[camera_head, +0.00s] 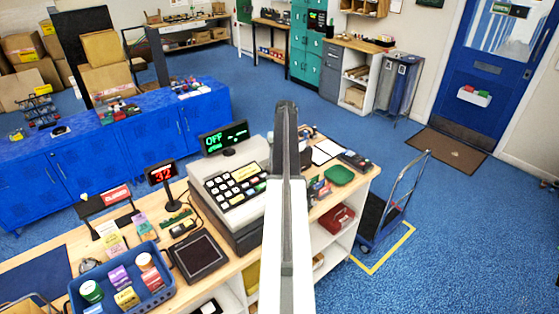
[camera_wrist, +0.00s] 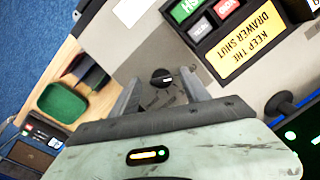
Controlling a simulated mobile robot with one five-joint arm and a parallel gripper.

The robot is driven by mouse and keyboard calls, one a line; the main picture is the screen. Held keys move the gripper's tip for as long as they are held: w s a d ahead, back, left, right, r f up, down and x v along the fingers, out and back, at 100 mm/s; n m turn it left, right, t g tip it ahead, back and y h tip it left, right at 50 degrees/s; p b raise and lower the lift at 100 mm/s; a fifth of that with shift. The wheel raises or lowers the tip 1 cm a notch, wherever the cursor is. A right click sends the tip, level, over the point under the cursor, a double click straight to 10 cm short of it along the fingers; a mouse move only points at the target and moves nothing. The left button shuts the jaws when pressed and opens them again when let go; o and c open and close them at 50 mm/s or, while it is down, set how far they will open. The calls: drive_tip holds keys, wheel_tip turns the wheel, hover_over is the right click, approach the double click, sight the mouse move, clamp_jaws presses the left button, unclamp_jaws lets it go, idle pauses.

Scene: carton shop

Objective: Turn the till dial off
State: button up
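The grey till (camera_head: 236,190) stands on the wooden counter, with its keypad facing up. The till dial (camera_wrist: 162,76) is a small round black knob with a short pale mark, on the till's grey face in the wrist view. My gripper (camera_wrist: 162,92) is open, its two dark fingers apart on either side of the dial. I cannot tell whether they touch it. In the head view my arm and gripper (camera_head: 287,112) rise in front of the till's right side and hide the dial.
A "KEEP THE DRAWER SHUT" label (camera_wrist: 252,40) is beside the dial. A green tray (camera_head: 339,176) lies on the counter right of the till. A blue basket (camera_head: 168,292) and a red "32" display (camera_head: 161,174) stand left. A trolley (camera_head: 384,212) stands on the floor right of the counter.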

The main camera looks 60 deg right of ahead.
drive_tip(key=r+p, duration=0.8)
drive_tip(key=shift+s+d, duration=0.25)
drive_tip(key=shift+d, duration=0.05)
drive_tip(key=shift+f, duration=0.1)
